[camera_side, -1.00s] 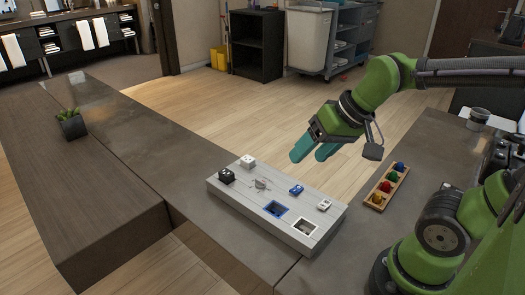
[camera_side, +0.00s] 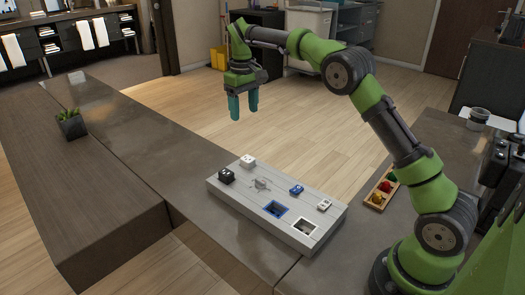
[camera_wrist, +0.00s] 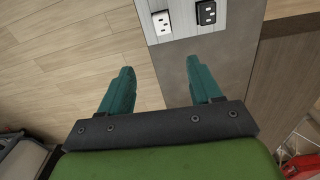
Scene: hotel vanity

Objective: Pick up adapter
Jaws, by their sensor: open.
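A light grey board (camera_side: 235,195) lies on the counter with small parts on its top. A white adapter (camera_side: 247,161) and a black adapter (camera_side: 226,176) sit at its far left end. In the wrist view, the white adapter (camera_wrist: 162,22) and black adapter (camera_wrist: 206,13) show near the top edge, sockets facing up. A blue part (camera_side: 296,189) and a small white part (camera_side: 323,205) sit near the right side. My gripper (camera_side: 243,107) is open and empty, high above and beyond the board's far left end; its teal fingers (camera_wrist: 158,88) point down with nothing between them.
Two square openings, one blue-rimmed (camera_side: 276,209) and one white-rimmed (camera_side: 305,227), are in the board's near right end. A wooden tray (camera_side: 376,197) with coloured pieces stands to the right, partly behind my arm. A potted plant (camera_side: 71,124) stands far left. The counter (camera_side: 150,135) left of the board is clear.

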